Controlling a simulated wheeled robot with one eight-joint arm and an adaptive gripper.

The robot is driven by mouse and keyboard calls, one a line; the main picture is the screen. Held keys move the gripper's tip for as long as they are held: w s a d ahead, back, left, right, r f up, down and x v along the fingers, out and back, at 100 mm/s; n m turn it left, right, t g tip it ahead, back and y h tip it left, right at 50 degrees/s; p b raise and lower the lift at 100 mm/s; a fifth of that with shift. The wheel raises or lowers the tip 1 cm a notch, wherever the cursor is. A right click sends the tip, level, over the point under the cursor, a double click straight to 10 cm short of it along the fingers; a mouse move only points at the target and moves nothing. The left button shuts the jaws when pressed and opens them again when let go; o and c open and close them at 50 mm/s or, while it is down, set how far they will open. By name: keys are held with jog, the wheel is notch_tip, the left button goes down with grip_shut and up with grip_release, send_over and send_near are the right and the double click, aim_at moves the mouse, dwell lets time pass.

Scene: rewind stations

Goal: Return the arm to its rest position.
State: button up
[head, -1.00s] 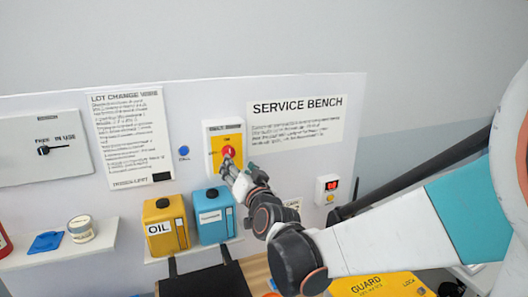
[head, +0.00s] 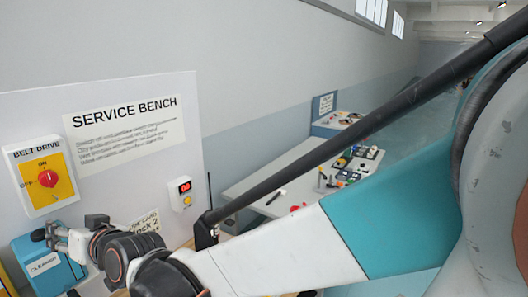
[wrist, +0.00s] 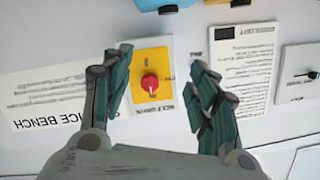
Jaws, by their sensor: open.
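My gripper (head: 45,234) is at the lower left of the head view, in front of the blue cleaner container. In the wrist view its two green-grey fingers (wrist: 160,82) are spread wide with nothing between them that they touch. The belt drive switch (head: 30,160) is a white box with a yellow plate and a red knob (head: 48,178). In the wrist view the red knob (wrist: 150,84) shows between the fingers, behind them on the wall panel. In the head view the gripper is below the switch and apart from it. My arm stretches across the lower head view.
The blue container (head: 40,268) stands close behind my gripper. A long grey bench (head: 290,185) with several small items stands farther right.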

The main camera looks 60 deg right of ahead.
jog(key=s+d+f+n+g+h+b, duration=0.1)
jog(key=s+f+g+b, duration=0.7)
jog(key=s+f, duration=1.3)
jog(key=shift+s+d+n+b, duration=0.5)
jog(key=shift+n+b, duration=0.6)
jog(key=shift+b, duration=0.05)
